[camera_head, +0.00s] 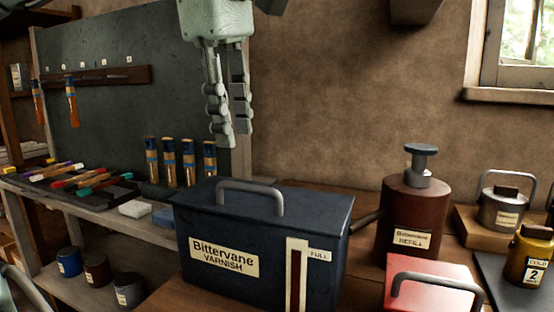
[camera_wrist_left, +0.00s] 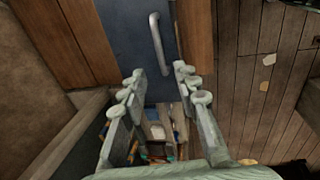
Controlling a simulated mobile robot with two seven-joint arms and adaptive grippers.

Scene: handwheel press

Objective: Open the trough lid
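The trough (camera_head: 215,275) is a dark blue box labelled "Bittervane VARNISH", standing on the wooden bench at the front centre of the head view. Its dark blue lid (camera_head: 320,205) lies flat and closed on top, with a grey arched handle (camera_head: 250,188). The handle also shows at the top of the left wrist view (camera_wrist_left: 156,42). My left gripper (camera_head: 233,134) hangs fingers down above the lid's back edge, clear of the handle. In the left wrist view its fingers (camera_wrist_left: 159,74) are spread apart with nothing between them. My right gripper is not in view.
A brown refill pump bottle (camera_head: 410,215) stands right of the trough. A red box (camera_head: 432,275) with a handle and a gold tin (camera_head: 528,255) are at the right front. Several blue-banded brushes (camera_head: 170,160) stand behind the trough. The space above the lid is free.

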